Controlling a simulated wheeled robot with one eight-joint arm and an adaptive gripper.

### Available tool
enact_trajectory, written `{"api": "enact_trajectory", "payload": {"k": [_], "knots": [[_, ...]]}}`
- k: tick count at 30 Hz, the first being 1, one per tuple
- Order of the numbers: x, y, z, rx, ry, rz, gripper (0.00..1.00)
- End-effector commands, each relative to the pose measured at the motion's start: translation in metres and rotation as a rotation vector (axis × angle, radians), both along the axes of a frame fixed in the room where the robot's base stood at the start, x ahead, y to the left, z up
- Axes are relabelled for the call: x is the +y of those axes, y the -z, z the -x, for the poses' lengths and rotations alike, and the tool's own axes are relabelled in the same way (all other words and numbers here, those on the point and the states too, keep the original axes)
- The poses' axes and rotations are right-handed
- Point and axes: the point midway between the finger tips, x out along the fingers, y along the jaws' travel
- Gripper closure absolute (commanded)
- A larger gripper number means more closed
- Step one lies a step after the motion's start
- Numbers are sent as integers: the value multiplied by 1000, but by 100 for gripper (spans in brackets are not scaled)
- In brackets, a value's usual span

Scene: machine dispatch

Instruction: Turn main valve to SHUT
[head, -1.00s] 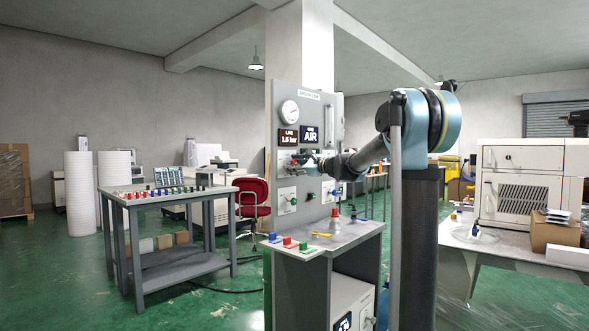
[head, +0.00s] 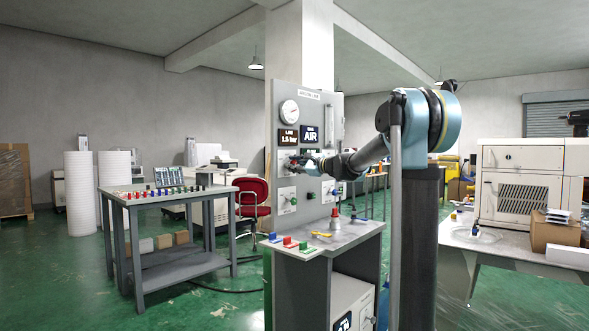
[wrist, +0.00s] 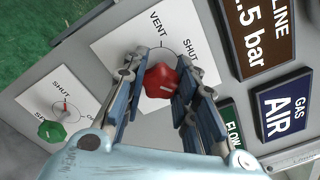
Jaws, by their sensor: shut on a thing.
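A red valve knob (wrist: 160,82) sits on a white plate lettered VENT and SHUT in the wrist view. My gripper (wrist: 162,70) is shut on this knob, with a blue-padded finger on either side of it. The fingers hide part of the plate and any other lettering. I cannot tell exactly where the knob points. A green knob (wrist: 51,131) on another white plate, with SHUT lettered near it, is at lower left, apart from my gripper. In the head view my gripper (head: 303,163) is at the grey panel (head: 318,205), above the green knob (head: 293,201).
The panel carries a round gauge (head: 289,111), a line display reading 1.5 bar (head: 288,138) and a gas display reading AIR (head: 310,134). A shelf (head: 345,240) below holds small coloured parts. A bench (head: 165,197) stands left, with open green floor between.

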Motion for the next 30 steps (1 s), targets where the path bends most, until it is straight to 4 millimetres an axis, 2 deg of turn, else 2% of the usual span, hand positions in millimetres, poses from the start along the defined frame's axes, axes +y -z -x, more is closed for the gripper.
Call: {"api": "enact_trajectory", "payload": {"k": [18,30], "knots": [[1,2,1,-443,-3,349,98],[0,3,1,-637,-4,501,98]]}}
